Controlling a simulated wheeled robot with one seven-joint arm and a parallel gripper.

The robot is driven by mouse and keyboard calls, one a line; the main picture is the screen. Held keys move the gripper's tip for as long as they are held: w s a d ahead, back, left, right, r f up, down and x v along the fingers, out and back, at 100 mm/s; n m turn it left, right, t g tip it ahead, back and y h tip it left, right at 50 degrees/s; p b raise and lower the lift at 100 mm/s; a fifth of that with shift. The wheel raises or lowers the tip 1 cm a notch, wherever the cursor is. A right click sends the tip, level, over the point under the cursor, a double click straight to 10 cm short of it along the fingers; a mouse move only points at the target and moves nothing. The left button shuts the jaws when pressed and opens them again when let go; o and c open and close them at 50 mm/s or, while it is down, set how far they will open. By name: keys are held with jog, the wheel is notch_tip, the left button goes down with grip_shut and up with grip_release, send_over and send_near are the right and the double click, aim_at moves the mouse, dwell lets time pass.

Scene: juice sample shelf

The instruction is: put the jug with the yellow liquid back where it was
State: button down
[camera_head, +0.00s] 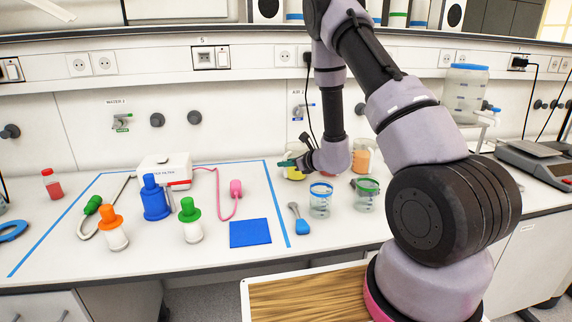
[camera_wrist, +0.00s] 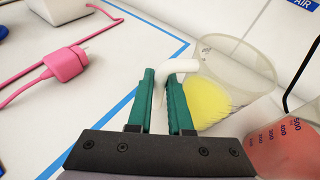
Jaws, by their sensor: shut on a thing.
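The jug with yellow liquid (camera_head: 293,174) is at the back of the bench, close to the blue tape line, and partly hidden by my gripper. In the wrist view the clear jug (camera_wrist: 240,75) has yellow liquid low inside and looks tilted in the picture. Its white handle lies between the green fingers of my gripper (camera_wrist: 167,88), which is shut on it. In the head view my gripper (camera_head: 288,163) reaches in from the right at the jug's upper part. I cannot tell whether the jug's base touches the bench.
Blue-lidded (camera_head: 320,201) and green-lidded (camera_head: 367,195) containers stand in front. A pink-plugged cable (camera_wrist: 68,70) and white box (camera_head: 165,170) lie left, inside the blue tape.

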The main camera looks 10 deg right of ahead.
jog(key=shift+f, duration=0.1)
jog(key=c, duration=0.8)
grip_release()
jog(key=shift+c, duration=0.2)
